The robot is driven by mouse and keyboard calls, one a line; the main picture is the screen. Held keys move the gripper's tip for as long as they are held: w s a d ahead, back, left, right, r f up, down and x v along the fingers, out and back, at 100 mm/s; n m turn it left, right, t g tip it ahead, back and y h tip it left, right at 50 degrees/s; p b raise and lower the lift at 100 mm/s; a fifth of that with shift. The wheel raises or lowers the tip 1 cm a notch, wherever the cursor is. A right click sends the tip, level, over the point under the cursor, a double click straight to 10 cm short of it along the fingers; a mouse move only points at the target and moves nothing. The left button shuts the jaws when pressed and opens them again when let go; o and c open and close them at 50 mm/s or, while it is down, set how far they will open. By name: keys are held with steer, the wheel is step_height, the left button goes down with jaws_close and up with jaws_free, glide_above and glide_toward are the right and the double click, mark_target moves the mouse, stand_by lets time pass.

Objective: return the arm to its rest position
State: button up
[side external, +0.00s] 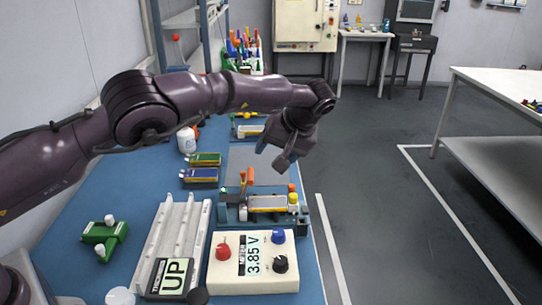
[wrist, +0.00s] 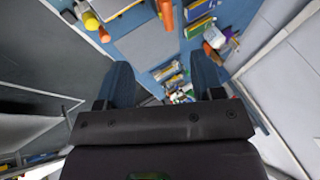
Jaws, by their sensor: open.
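My gripper (side external: 272,155) hangs over the right edge of the blue bench, above and behind the blue fixture (side external: 232,212). In the wrist view my gripper (wrist: 160,85) has its two dark blue fingers spread apart with nothing between them. A silver pouch cell (side external: 267,203) lies in the fixture, below and apart from the fingers. My arm reaches across from the left, well above the bench.
A meter reading 3.85 V (side external: 252,262) stands in front of the fixture. Beside it are a white rail rack (side external: 173,240), an "UP" sign (side external: 173,278) and a green clamp (side external: 105,235). Cells (side external: 200,175) lie farther back.

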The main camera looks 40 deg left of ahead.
stand_by(0.3)
steer(key=s+a+r+m+t+h, duration=0.2)
steer(key=s+r, duration=0.3)
steer(key=s, duration=0.6)
steer(key=s+a+r+m+t+h, duration=0.2)
steer(key=s+r, duration=0.3)
steer(key=s, duration=0.7)
steer(key=s+a+r+m+t+h, duration=0.1)
steer(key=s+r+m, duration=0.3)
steer(key=s, duration=0.8)
steer(key=shift+s+a+r+t+h, duration=0.15)
steer(key=shift+a+r+t+h, duration=0.25)
steer(key=shift+r+h, duration=0.35)
